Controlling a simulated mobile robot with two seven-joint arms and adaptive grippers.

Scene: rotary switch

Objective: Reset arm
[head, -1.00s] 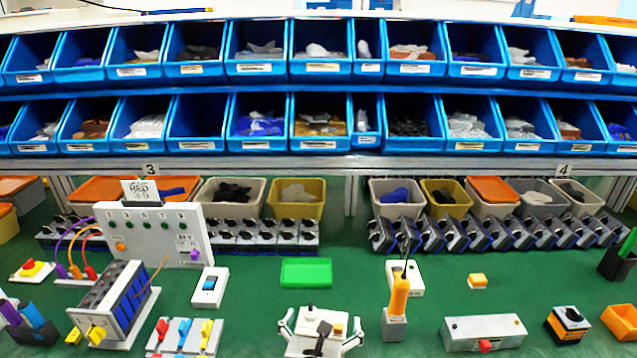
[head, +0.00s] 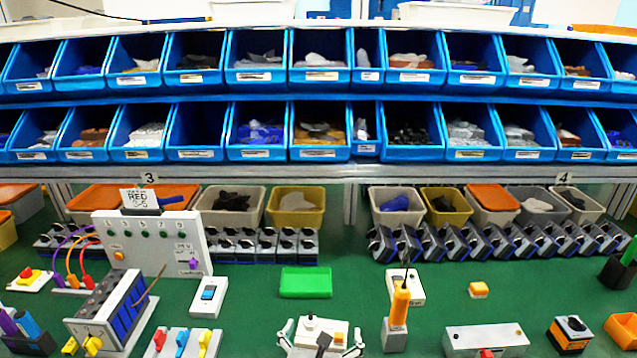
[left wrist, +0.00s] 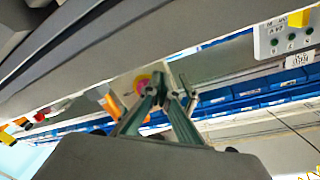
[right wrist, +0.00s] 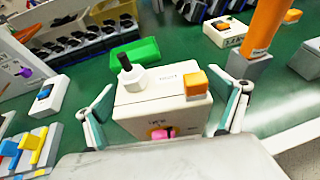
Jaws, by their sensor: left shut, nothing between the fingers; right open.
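A white switch box (head: 330,330) stands at the bottom middle of the head view. In the right wrist view the box (right wrist: 160,98) carries an upright black knob (right wrist: 126,64) on a white collar, an orange button (right wrist: 195,80) and a pink knob (right wrist: 163,133) on its near face. My right gripper (right wrist: 165,110) is open, with one finger on each side of the box; I cannot tell if they touch it. It shows partly in the head view (head: 322,338). My left gripper (left wrist: 170,90) is shut and empty in the left wrist view; the head view does not show it.
A panel with coloured switches (head: 184,342) is to the left. Blue bins (head: 320,75) fill the back.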

